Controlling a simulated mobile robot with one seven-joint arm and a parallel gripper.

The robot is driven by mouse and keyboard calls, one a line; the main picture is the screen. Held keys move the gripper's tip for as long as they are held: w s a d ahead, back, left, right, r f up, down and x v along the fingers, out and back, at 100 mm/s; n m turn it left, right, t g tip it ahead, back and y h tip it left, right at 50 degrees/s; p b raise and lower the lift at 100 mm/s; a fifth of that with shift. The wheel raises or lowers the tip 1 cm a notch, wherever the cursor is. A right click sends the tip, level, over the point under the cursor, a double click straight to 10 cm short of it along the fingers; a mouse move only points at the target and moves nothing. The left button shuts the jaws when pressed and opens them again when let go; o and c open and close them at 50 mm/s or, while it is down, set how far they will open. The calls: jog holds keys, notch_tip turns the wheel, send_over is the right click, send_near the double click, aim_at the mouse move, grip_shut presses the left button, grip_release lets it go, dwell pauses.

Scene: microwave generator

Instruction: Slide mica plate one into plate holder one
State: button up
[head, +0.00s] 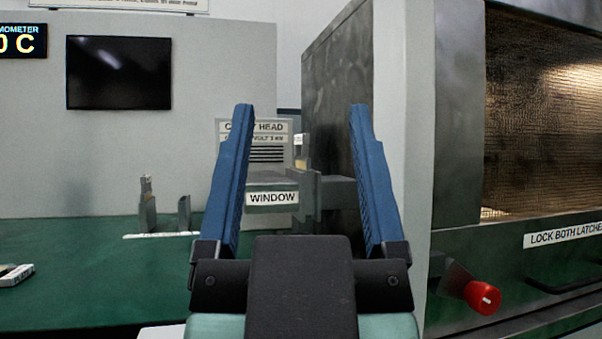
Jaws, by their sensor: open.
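My gripper (301,112) is raised in front of me with its two blue fingers wide apart and nothing between them. On the green bench at left stand two small grey upright holders. The left holder (147,216) has a thin light piece (146,186) standing up in it, perhaps a mica plate. The right holder (184,212) shows no plate. Beyond my fingers, a grey block (325,195) sits by the "WINDOW" label (272,198), with a small pale labelled piece (299,146) above it. I cannot tell which of these is plate one or holder one.
The large grey oven cabinet (336,100) fills the right, with a mesh window (545,120) and a red knob (482,297). A small white-edged item (16,274) lies at the bench's left. The green bench (90,280) is otherwise mostly clear.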

notch_tip(320, 180, up, 47)
jog(key=p, duration=4.7)
jog(key=shift+r, duration=0.15)
